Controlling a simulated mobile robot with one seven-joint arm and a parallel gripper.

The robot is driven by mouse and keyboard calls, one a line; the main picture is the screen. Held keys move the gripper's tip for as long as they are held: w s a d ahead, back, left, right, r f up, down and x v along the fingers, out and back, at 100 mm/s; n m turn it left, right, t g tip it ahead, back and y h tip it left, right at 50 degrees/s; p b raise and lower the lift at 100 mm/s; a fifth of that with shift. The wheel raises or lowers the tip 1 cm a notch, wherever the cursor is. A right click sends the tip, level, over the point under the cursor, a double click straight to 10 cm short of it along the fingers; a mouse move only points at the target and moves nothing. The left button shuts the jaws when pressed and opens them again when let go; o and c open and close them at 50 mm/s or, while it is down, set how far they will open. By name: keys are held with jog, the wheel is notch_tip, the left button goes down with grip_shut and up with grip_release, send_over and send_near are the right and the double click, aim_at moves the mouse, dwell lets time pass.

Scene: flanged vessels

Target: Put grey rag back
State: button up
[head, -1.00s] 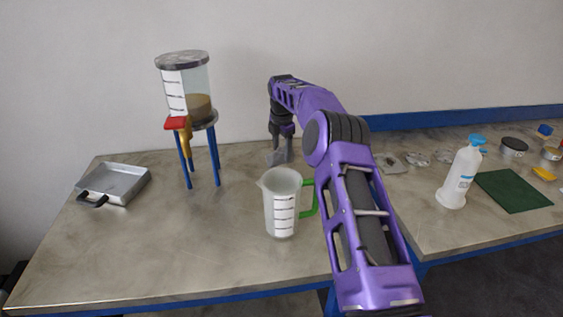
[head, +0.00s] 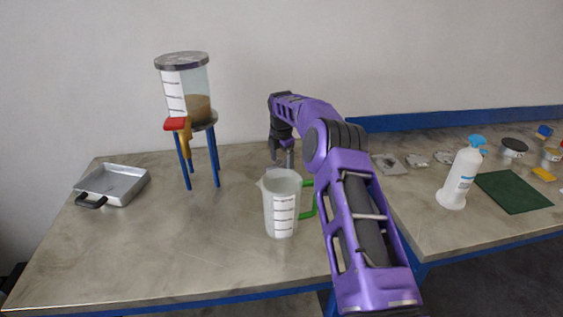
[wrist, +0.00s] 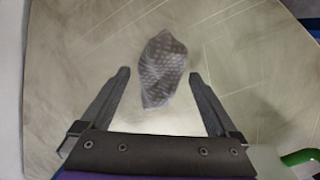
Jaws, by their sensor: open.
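The grey rag (wrist: 162,70), dotted and crumpled, shows in the wrist view between and just beyond my open fingertips, with a gap on each side. It looks slightly blurred, and I cannot tell whether it rests fully on the tabletop. In the head view I cannot make it out; the measuring jug may hide it. My gripper (head: 283,160) points down behind the jug, near the back of the left table. In the wrist view my gripper (wrist: 160,73) is open with nothing between the fingers gripped.
The white measuring jug (head: 282,205) with green handle stands just in front of my gripper. A hopper (head: 187,90) on a blue-legged stand and a metal pan (head: 118,184) are left. A white bottle (head: 459,180) and green mat (head: 512,191) are right. The front-left tabletop is clear.

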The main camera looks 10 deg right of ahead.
notch_tip(320, 180, up, 12)
jog(key=s, duration=0.2)
jog(key=shift+a+p, duration=0.15)
jog(key=shift+p, duration=0.2)
jog(key=shift+a+r, duration=0.1)
